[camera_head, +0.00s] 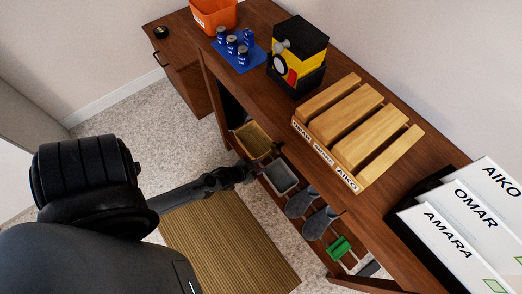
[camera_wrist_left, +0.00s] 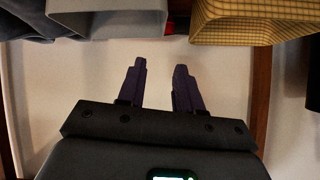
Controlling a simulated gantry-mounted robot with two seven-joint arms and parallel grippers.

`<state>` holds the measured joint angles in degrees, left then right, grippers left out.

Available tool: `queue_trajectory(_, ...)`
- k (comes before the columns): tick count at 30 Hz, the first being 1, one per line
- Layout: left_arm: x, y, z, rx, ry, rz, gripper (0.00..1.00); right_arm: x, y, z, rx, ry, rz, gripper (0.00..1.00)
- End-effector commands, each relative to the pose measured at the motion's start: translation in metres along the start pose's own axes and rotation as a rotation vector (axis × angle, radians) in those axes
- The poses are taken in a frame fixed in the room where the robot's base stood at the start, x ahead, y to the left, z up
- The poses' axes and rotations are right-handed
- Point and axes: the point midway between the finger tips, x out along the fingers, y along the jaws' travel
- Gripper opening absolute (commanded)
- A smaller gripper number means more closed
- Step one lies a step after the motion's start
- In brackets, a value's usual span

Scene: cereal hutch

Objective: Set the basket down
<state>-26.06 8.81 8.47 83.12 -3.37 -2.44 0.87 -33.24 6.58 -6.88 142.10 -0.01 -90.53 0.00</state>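The tan woven basket (camera_head: 253,141) sits on the lower shelf of the wooden hutch. In the left wrist view the basket (camera_wrist_left: 255,22) shows at the upper right, cut off by the frame. My left gripper (camera_head: 252,172) is in front of the shelf, between the basket and a grey bin (camera_head: 281,177). In the left wrist view my left gripper (camera_wrist_left: 160,65) has its two dark fingers apart with nothing between them. It is not touching the basket. My right gripper is not in view.
The grey bin (camera_wrist_left: 108,16) is at upper left in the wrist view. Grey slippers (camera_head: 318,222) and a green item (camera_head: 340,248) are further right. A slotted wooden rack (camera_head: 375,132) and a yellow-black machine (camera_head: 298,55) stand on top. A woven mat (camera_head: 230,245) lies on the floor.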

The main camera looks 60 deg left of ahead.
Motion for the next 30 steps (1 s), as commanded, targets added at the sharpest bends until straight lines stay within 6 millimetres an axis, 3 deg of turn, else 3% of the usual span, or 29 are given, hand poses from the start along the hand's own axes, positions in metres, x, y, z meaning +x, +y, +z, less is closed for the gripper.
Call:
queue_trajectory(1, -0.004, 0.014, -0.020, 0.007, -0.036, 0.019, 0.35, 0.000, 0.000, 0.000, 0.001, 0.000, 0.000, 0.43)
queue_trajectory(5, -0.026, 0.050, -0.063, 0.026, -0.178, 0.065, 0.35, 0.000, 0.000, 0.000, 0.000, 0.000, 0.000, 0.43)
queue_trajectory(9, -0.071, 0.083, -0.105, 0.046, -0.328, 0.114, 0.35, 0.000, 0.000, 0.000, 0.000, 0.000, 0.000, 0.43)
queue_trajectory(15, -0.147, 0.111, -0.146, 0.064, -0.499, 0.171, 0.35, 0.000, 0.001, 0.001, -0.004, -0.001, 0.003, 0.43)
queue_trajectory(21, -0.199, 0.121, -0.164, 0.077, -0.600, 0.207, 0.35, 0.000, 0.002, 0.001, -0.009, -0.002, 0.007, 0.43)
queue_trajectory(25, -0.213, 0.122, -0.168, 0.080, -0.627, 0.216, 0.35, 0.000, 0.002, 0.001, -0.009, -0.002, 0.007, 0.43)
queue_trajectory(30, -0.216, 0.122, -0.169, 0.081, -0.634, 0.218, 0.35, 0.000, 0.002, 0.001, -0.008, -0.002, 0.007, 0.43)
